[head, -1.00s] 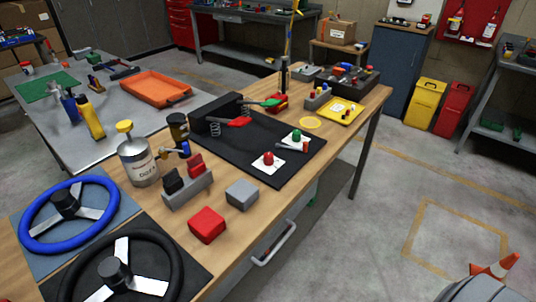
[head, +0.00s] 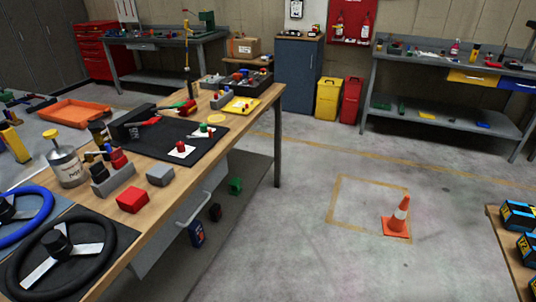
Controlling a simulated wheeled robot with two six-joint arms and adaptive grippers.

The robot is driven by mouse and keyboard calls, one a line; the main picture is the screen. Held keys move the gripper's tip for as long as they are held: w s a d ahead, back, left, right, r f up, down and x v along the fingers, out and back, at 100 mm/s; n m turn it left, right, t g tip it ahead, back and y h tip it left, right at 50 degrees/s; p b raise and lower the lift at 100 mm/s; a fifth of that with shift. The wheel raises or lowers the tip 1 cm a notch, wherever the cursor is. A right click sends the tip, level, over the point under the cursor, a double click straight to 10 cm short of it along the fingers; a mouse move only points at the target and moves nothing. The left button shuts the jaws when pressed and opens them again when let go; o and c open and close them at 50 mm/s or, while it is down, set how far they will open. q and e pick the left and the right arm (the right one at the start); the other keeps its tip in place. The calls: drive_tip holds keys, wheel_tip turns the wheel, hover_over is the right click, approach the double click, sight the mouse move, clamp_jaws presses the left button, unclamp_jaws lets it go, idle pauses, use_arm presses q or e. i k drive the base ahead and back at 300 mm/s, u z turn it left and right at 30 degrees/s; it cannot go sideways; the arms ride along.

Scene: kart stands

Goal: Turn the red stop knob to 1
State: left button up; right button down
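The red stop knob (head: 181,147) sits on a white square plate (head: 186,153) on the black mat (head: 170,165), on the wooden workbench (head: 233,122). A green knob (head: 203,128) stands on another white plate just behind it to the right. The number markings are too small to read, so the red knob's setting cannot be told. Neither of my grippers shows in the head view.
Two steering wheels (head: 64,252), a red block (head: 132,200), a grey block (head: 160,175) and a can (head: 66,165) crowd the near bench. A drawer handle (head: 205,208) juts from its front. An orange cone (head: 397,220) stands on open floor at right.

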sight(180, 145)
drive_tip(key=u, duration=1.05)
drive_tip(key=k, duration=0.15)
drive_tip(key=z, duration=2.45)
drive_tip(key=i, duration=1.3)
drive_tip(key=u, duration=0.4)
drive_tip(key=i, duration=0.85)
drive_tip(key=u, duration=0.8)
